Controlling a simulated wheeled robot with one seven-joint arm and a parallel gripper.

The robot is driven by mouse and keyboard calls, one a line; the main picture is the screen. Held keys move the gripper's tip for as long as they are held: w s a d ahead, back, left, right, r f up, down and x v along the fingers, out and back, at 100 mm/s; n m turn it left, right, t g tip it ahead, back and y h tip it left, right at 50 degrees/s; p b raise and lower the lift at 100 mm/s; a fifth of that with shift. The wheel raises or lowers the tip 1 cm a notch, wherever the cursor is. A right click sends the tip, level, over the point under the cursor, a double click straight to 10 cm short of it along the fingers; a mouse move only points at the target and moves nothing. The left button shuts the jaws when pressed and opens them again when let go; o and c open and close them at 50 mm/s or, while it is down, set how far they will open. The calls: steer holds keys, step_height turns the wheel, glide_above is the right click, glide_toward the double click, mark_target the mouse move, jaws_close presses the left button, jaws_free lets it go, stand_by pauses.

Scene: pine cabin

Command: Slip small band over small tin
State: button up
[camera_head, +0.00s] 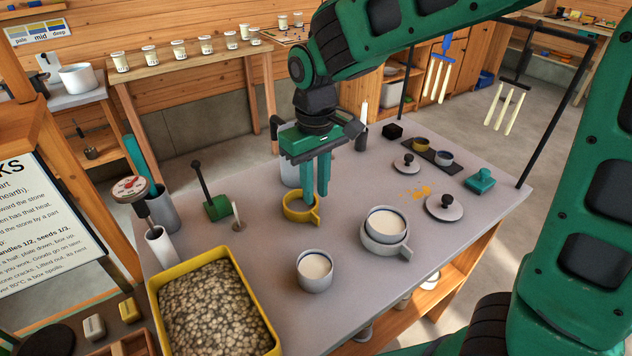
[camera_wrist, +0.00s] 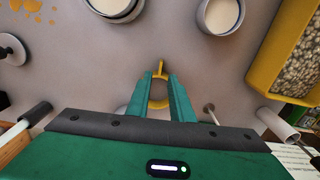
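The small band looks to be the yellow ring with a short handle (camera_head: 290,213), lying on the grey table; it also shows between my fingers in the wrist view (camera_wrist: 161,67). My gripper (camera_head: 315,200) points down over it, its green fingers (camera_wrist: 159,77) apart on either side of the handle's line. I see no clear grip, and the fingers hide part of the ring. The small tin appears to be the grey tin with pale contents (camera_head: 315,276), standing upright and bare in front of the band; it shows at top right in the wrist view (camera_wrist: 220,15).
A larger tin (camera_head: 386,222) stands inside a grey handled band (camera_head: 376,246) to the right. A yellow bin of pebbles (camera_head: 180,284) is at front left.

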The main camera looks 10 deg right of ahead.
mark_target(315, 214)
step_height(315, 214, down, 7)
steer(key=shift+c, duration=0.3)
steer(key=shift+r, duration=0.1)
jaws_close()
steer(key=shift+r, duration=3.05)
steer(key=shift+s, duration=0.1)
